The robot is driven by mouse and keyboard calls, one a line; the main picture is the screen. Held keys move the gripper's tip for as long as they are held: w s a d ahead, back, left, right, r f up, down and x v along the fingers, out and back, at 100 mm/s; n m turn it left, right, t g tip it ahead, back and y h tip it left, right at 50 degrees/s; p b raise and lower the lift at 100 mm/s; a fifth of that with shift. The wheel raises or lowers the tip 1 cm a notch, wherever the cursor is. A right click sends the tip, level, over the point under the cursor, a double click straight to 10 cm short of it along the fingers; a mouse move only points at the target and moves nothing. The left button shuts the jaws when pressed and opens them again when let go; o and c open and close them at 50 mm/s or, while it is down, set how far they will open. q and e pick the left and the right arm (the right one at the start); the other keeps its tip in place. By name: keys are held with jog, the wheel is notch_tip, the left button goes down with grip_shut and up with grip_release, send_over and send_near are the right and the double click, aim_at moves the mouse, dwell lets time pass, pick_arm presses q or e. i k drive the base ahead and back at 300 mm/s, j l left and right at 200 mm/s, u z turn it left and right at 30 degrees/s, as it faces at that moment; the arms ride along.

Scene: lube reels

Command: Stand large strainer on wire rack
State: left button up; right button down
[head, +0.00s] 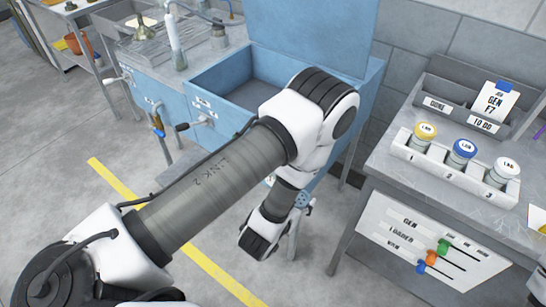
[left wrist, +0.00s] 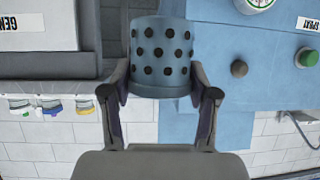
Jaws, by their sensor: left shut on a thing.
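The large strainer (left wrist: 160,50) is a blue-grey cylinder with rows of dark round holes. It fills the upper middle of the left wrist view. My left gripper (left wrist: 161,93) is shut on it, one finger on each side near its lower rim in that picture. In the head view my left arm reaches across the middle and bends down in front of the blue washer, and its wrist hides most of the gripper and strainer. My right gripper is not in view.
An open blue washer basin (head: 225,85) with a raised lid stands behind my arm. A grey bench (head: 400,165) at right carries a white holder (head: 452,172) with capped jars. A shelf with pots (head: 78,42) is at far left. The floor at left is clear, with a yellow line.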

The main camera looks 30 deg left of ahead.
aim_at(163, 42)
jog(key=j+u, duration=0.45)
jog(key=i+j+u, duration=0.15)
jog(key=j+u, duration=0.15)
jog(key=u, duration=0.15)
jog(key=i+j+u, duration=0.2)
jog(key=u, duration=0.25)
jog(key=i+j, duration=0.25)
jog(key=j, duration=0.15)
jog(key=i+j+u, duration=0.1)
jog(key=i+j, duration=0.2)
jog(key=i+j+z, duration=0.2)
jog(key=z, duration=0.3)
jog(key=i+j+z, duration=0.15)
jog(key=j+z, duration=0.7)
jog(key=z, duration=0.15)
jog(key=i, duration=0.05)
